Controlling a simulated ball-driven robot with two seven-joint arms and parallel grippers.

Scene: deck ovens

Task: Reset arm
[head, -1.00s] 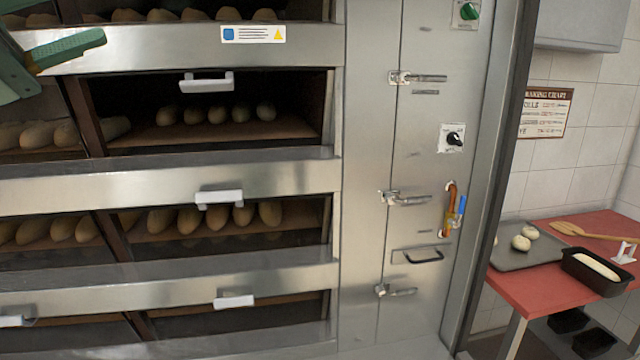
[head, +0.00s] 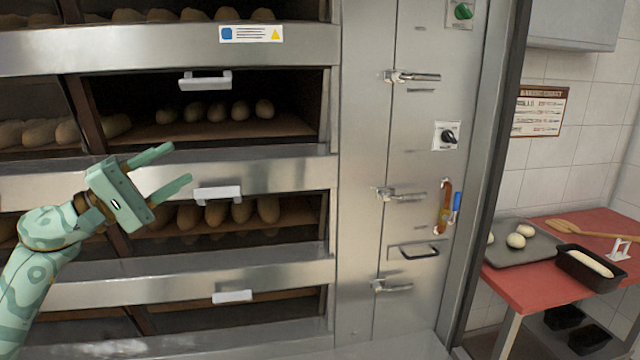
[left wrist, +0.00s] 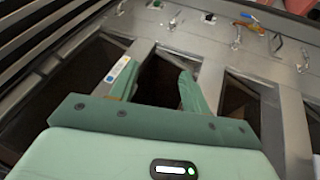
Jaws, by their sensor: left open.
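My left gripper (head: 178,170) is pale green and stands in front of the deck oven (head: 290,177), level with its middle steel band. Its two fingers are apart with nothing between them, and they point right. In the left wrist view the open fingers (left wrist: 152,85) frame a dark oven opening, with steel bands on either side. The gripper covers part of the lower deck and its loaves. I cannot tell whether it touches the oven front. My right gripper is not in view.
Loaves (head: 215,112) lie inside the oven decks. White handles (head: 218,193) stick out from the oven front. At the right, a red table (head: 520,288) bears a grey tray (head: 528,250) with dough balls, a black loaf tin (head: 588,270) and a wooden paddle (head: 585,231).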

